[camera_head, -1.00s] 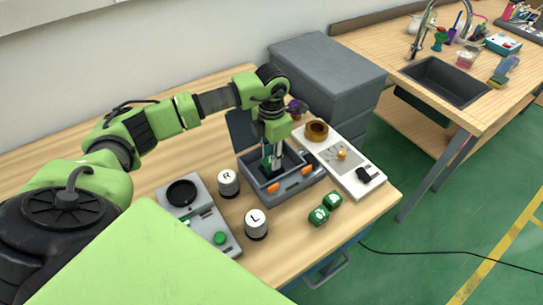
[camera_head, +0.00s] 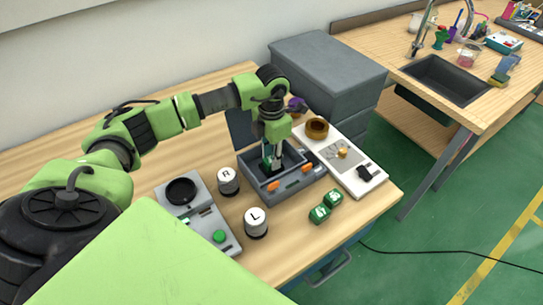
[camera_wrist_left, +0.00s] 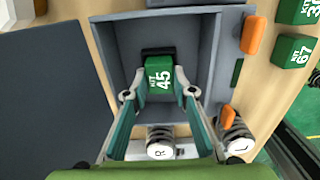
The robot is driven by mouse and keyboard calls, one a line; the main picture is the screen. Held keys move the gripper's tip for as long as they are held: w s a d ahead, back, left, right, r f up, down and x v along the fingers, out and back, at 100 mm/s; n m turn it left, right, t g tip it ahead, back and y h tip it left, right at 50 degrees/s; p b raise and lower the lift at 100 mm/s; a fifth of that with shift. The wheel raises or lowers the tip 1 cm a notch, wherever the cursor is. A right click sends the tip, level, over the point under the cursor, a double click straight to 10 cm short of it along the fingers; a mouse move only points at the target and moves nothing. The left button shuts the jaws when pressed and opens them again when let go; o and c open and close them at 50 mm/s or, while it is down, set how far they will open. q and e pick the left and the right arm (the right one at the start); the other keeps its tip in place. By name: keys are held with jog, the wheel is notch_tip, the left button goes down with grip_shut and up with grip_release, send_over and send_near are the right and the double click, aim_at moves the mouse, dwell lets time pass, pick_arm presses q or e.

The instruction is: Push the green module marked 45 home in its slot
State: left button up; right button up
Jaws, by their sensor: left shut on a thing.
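The green module marked 45 (camera_wrist_left: 160,80) is inside the grey open case (camera_wrist_left: 205,60), its printed face toward the wrist camera. My left gripper (camera_wrist_left: 160,94) is shut on it, one fingertip at each side. A dark slot frame (camera_wrist_left: 157,52) shows at the module's far side in the wrist view. How deep the module sits in it is hard to tell. In the head view, my left gripper (camera_head: 271,160) points down into the case (camera_head: 287,193), and its fingers mostly hide the module. My right gripper is not in view.
Two loose green modules (camera_head: 320,214) lie in front of the case. Canisters marked R (camera_head: 228,182) and L (camera_head: 256,223) stand left of it. A grey device (camera_head: 207,222) is further left. A white tray (camera_head: 345,167) lies to the right, near grey boxes (camera_head: 325,65).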

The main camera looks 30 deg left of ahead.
pick_arm(q)
jog(key=shift+f+b, duration=0.4)
jog(key=shift+f, duration=0.1)
dwell(0.3)
jog(key=shift+s+d+f+b, duration=0.15)
jog(key=shift+s+f+b, duration=0.2)
jog(key=shift+f, duration=0.1)
dwell(0.7)
jog(key=o, duration=1.2)
jog(key=shift+w+f, duration=0.1)
jog(key=shift+w, duration=0.15)
jog(key=o, duration=0.6)
jog(key=shift+o, duration=0.2)
jog(key=shift+r, duration=0.2)
